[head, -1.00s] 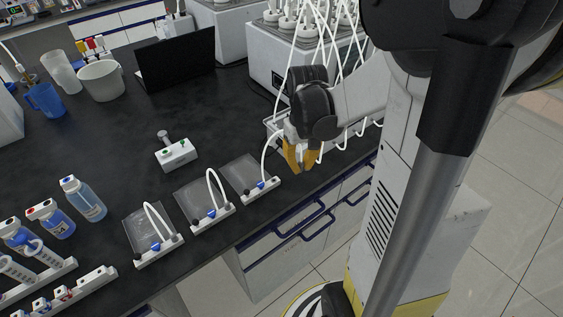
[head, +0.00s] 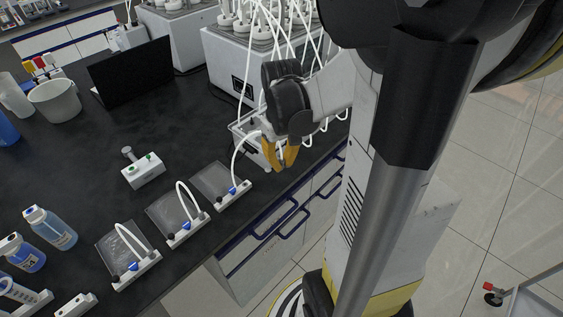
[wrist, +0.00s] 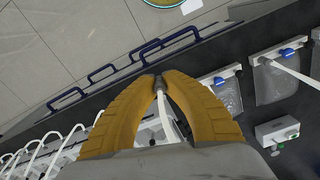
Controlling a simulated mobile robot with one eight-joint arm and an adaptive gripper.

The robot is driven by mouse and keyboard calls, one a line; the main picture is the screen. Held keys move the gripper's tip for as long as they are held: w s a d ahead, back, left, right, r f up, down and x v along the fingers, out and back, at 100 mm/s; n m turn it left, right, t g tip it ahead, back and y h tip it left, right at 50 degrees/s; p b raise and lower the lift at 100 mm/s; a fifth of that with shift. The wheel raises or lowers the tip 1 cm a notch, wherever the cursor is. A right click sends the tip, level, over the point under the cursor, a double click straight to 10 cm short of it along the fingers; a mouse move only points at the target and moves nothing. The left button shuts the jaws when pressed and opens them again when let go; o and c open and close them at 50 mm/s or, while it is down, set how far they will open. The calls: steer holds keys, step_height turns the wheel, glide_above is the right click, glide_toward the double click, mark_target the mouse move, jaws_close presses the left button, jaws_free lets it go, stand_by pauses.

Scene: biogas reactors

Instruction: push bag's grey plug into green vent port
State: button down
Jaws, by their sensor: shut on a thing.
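My gripper (head: 281,166) is shut, with its orange fingertips together above the bench's front edge. In the wrist view the fingertips (wrist: 158,79) pinch a small grey plug (wrist: 157,76) on a white tube. In the head view a white tube arcs from the rightmost flat clear bag (head: 212,181) up to the gripper. This bag (wrist: 228,98) lies right of the fingers in the wrist view. A white block (head: 144,173) with green ports and a grey knob stands on the bench behind the bags, well left of my gripper. It also shows in the wrist view (wrist: 276,131).
Two more bags with white tubes and blue valves (head: 186,225) lie to the left along the front edge. Reactors with many white tubes (head: 240,65) stand behind the gripper. Bottles (head: 55,232) and a laptop (head: 130,72) are farther left. Bench middle is clear.

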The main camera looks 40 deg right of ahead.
mark_target(281, 160)
steer(key=shift+r+p, duration=0.85)
steer(key=shift+r, duration=0.3)
steer(key=shift+r+p, duration=0.65)
steer(key=shift+r, duration=0.15)
steer(key=shift+w+f, duration=0.1)
steer(key=w+a, duration=1.5)
steer(key=w, duration=0.3)
steer(key=w+a, duration=1.4)
steer(key=w, duration=0.5)
steer(key=shift+w+a+p, duration=0.3)
steer(key=shift+a, duration=0.05)
steer(key=shift+f, duration=0.1)
steer(key=shift+f+b, duration=2.7)
steer(key=shift+f, duration=1.95)
